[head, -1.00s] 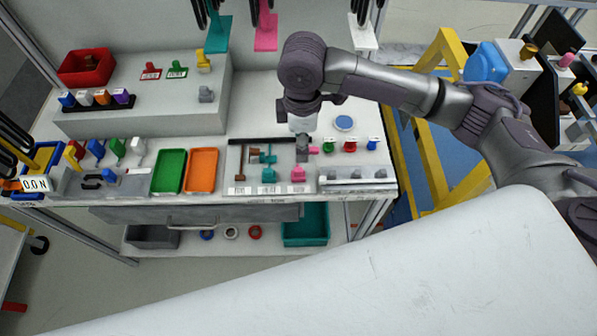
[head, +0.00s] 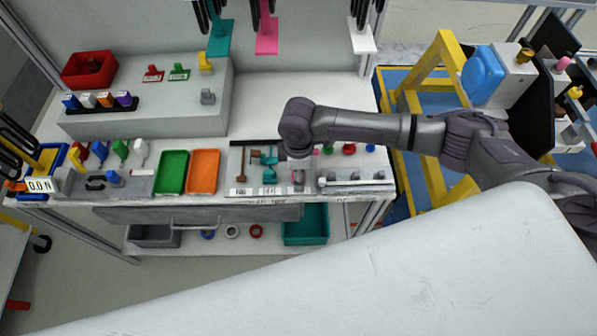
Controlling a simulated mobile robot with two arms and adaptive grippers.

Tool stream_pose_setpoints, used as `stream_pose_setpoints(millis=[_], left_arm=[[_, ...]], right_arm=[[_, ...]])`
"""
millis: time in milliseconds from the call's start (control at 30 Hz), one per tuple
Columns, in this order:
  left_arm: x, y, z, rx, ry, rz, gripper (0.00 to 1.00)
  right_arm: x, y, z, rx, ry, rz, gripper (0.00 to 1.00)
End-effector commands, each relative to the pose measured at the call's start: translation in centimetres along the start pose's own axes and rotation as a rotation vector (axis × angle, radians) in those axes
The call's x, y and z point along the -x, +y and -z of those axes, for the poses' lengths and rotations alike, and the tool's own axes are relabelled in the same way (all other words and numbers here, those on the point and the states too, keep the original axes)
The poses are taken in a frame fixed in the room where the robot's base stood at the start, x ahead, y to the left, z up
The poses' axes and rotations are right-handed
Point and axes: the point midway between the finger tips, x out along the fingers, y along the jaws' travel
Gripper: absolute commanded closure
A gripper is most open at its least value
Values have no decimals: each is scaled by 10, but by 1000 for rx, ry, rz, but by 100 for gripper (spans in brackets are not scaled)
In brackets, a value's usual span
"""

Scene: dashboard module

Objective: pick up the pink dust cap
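Another bit of pink (head: 315,151) shows just right of the gripper, partly hidden by my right arm. My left gripper is not in view.
Teal parts (head: 269,176) and a brown T-shaped part (head: 241,163) stand close left of the gripper. A grey rail block (head: 356,175) is close on the right. Green (head: 172,170) and orange (head: 204,170) trays lie further left. Coloured tags hang above.

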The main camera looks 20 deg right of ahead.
Motion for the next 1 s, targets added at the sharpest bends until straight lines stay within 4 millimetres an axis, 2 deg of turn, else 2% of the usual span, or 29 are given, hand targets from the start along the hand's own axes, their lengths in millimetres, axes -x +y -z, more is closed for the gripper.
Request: stream_pose_setpoints(millis=[233, 267, 500, 833, 1000], left_arm=[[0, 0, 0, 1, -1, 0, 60], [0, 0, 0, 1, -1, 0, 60], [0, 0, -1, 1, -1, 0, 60], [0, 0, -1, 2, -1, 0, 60], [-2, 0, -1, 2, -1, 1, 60]], right_arm=[[-3, 0, 0, 1, 1, 0, 44], [-3, 0, 0, 1, 1, 0, 47], [-2, 0, 0, 1, 1, 0, 87], [-2, 0, 0, 1, 1, 0, 88], [6, 1, 0, 0, 2, -2, 88]])
